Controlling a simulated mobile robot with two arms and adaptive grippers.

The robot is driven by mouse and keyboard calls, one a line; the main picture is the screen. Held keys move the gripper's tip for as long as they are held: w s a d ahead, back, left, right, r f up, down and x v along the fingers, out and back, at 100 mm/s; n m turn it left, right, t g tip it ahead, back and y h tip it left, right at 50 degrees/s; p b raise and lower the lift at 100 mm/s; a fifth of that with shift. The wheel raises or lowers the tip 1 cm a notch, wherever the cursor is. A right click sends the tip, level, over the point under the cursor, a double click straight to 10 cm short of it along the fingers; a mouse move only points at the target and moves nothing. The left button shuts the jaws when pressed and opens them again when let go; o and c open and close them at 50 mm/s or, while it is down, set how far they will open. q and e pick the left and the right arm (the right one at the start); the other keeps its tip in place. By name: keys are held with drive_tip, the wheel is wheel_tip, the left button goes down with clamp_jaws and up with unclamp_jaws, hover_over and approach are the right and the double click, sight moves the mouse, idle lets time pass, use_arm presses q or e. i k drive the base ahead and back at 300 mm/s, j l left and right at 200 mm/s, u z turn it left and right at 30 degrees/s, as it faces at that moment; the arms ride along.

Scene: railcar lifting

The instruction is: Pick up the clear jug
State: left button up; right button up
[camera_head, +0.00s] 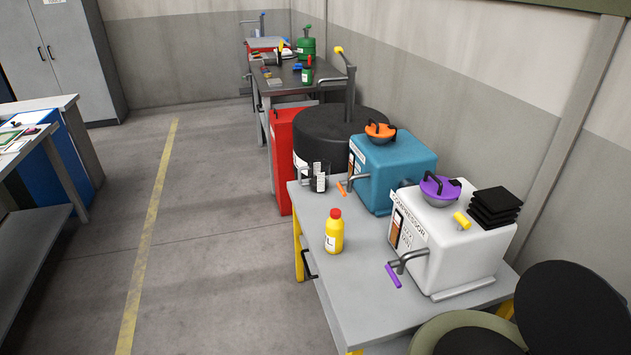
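A small see-through container (320,172) with white labels, which looks like the clear jug, stands upright at the far left corner of the near grey table (365,300). The large black drum (345,128) stands behind it, and its dark outline partly blends with the drum. No gripper is near it in this view. Neither my left nor my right gripper shows.
A yellow bottle (334,232) with a red cap stands in front of the jug. A blue box (388,172) and a white compressor box (450,240) fill the table's right side. Open floor (215,240) lies left of the table.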

sight(318, 170)
drive_tip(key=k+z, duration=0.5)
drive_tip(key=i+j+z, duration=0.55)
drive_tip(key=j+z, duration=0.25)
drive_tip(key=i+j+z, duration=0.25)
drive_tip(key=j, duration=0.25)
drive_tip(key=k, duration=0.05)
